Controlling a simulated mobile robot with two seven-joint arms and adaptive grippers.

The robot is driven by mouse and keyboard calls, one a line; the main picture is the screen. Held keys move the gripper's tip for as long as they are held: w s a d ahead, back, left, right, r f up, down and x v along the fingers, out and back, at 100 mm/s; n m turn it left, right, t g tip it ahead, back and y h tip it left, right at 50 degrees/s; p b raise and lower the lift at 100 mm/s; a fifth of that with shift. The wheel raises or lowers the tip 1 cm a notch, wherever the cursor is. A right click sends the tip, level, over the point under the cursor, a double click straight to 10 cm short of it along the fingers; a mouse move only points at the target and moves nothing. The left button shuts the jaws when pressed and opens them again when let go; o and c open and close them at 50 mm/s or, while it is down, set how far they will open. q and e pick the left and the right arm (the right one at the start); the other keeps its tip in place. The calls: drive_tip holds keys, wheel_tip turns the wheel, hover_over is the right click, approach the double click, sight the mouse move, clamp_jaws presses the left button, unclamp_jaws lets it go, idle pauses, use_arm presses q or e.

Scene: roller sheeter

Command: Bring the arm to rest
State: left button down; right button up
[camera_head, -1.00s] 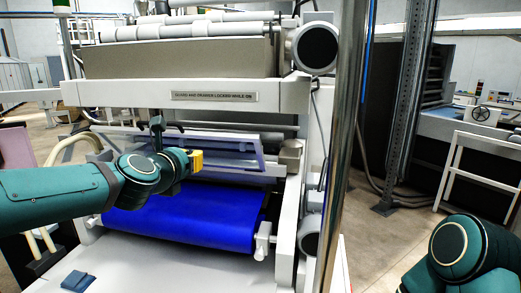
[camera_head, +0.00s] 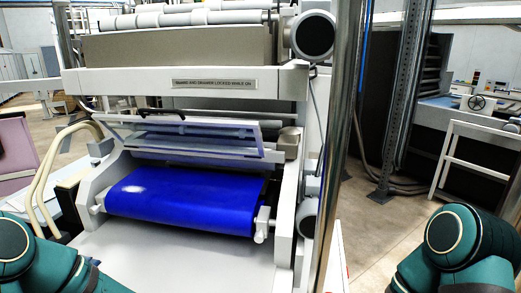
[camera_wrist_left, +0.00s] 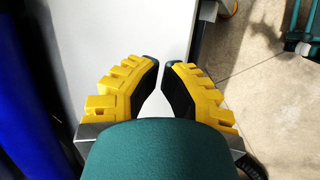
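My left arm (camera_head: 40,262) is folded low at the lower left corner of the head view, apart from the machine's guard and roller. Its gripper cannot be made out there. In the left wrist view my left gripper (camera_wrist_left: 162,64) shows two yellow fingers with dark pads and a clear gap between them, with nothing held. My right arm (camera_head: 460,245) is bent at the lower right of the head view, and its gripper is out of the picture.
The sheeter has a blue roller or belt (camera_head: 185,200), a clear guard (camera_head: 190,137) above it and a white front deck (camera_head: 190,262). A shiny post (camera_head: 342,150) stands right of it. Pale hoses (camera_head: 45,170) hang at left. Floor (camera_head: 375,230) is open at right.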

use_arm(q)
drive_tip(key=s+d+f+m+g, duration=0.1)
drive_tip(key=s+f+m+g, duration=0.2)
drive_tip(key=s+f+m, duration=0.5)
drive_tip(key=s+d+f+m+g, duration=0.1)
drive_tip(key=s+f+m+g, duration=0.25)
drive_tip(key=s, duration=0.75)
drive_tip(key=w+d+f+m+t+b, duration=0.1)
drive_tip(key=w+f+b, duration=0.4)
drive_tip(key=b, duration=0.5)
drive_tip(key=shift+w+d+f+t, duration=0.25)
drive_tip(key=shift+w+d+t, duration=0.3)
drive_tip(key=shift+t, duration=0.4)
drive_tip(key=shift+s+d, duration=0.1)
